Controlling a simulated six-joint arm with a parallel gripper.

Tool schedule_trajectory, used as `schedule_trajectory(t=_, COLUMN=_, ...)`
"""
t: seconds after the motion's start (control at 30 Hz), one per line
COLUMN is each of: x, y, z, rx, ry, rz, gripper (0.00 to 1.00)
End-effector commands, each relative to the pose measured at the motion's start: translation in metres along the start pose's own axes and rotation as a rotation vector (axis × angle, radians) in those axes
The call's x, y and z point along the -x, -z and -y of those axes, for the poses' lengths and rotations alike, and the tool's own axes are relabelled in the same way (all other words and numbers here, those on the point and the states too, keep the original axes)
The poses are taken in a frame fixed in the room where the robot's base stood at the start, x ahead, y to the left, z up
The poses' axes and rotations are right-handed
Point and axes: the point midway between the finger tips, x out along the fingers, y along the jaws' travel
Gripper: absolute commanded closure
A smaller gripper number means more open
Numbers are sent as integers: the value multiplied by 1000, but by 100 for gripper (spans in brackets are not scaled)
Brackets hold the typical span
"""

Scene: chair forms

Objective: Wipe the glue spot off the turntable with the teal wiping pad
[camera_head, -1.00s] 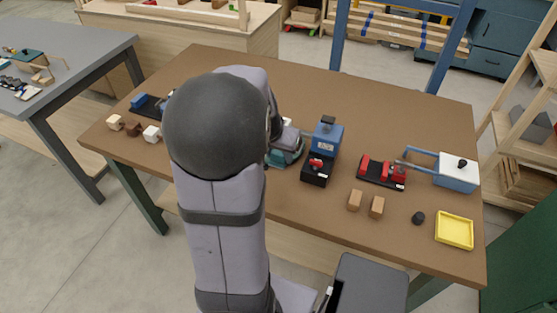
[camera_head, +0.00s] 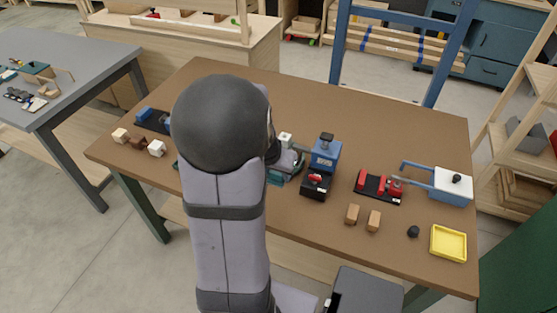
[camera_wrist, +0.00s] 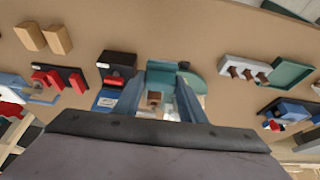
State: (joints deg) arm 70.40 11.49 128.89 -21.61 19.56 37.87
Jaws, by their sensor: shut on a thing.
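My gripper (camera_wrist: 160,82) reaches over the turntable, its two blue-grey fingers close together. It is shut on a small teal block at the fingertips, which looks like the wiping pad (camera_wrist: 161,66). The teal turntable (camera_wrist: 197,83) lies behind and around the fingertips in the wrist view. In the head view the turntable (camera_head: 286,172) shows only partly beside my arm, left of the blue and black fixture. I cannot tell whether the pad touches it. No glue spot can be made out; fingers and pad cover part of the surface.
The blue and black fixture (camera_head: 325,155) stands close to the turntable's right. Beyond it are a red clamp fixture (camera_head: 380,187), a blue-white box (camera_head: 453,186), two wooden blocks (camera_head: 373,221) and a yellow tray (camera_head: 448,243). Small chair-like blocks (camera_head: 138,142) lie at left. The back of the tabletop is clear.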

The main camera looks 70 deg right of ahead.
Motion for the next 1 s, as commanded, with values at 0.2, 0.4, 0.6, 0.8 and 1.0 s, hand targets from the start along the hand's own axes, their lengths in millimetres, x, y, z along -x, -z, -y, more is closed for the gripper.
schedule_trajectory(t=0.2, x=-2, y=1, z=4, rx=25, ry=9, rz=4, gripper=81)
schedule_trajectory(t=0.4, x=-16, y=13, z=11, rx=45, ry=19, rz=2, gripper=81)
schedule_trajectory(t=0.6, x=-32, y=38, z=20, rx=45, ry=21, rz=-4, gripper=81)
schedule_trajectory(t=0.8, x=-32, y=66, z=30, rx=38, ry=19, rz=-6, gripper=81)
schedule_trajectory(t=1.0, x=-30, y=86, z=39, rx=13, ry=6, rz=-2, gripper=81)
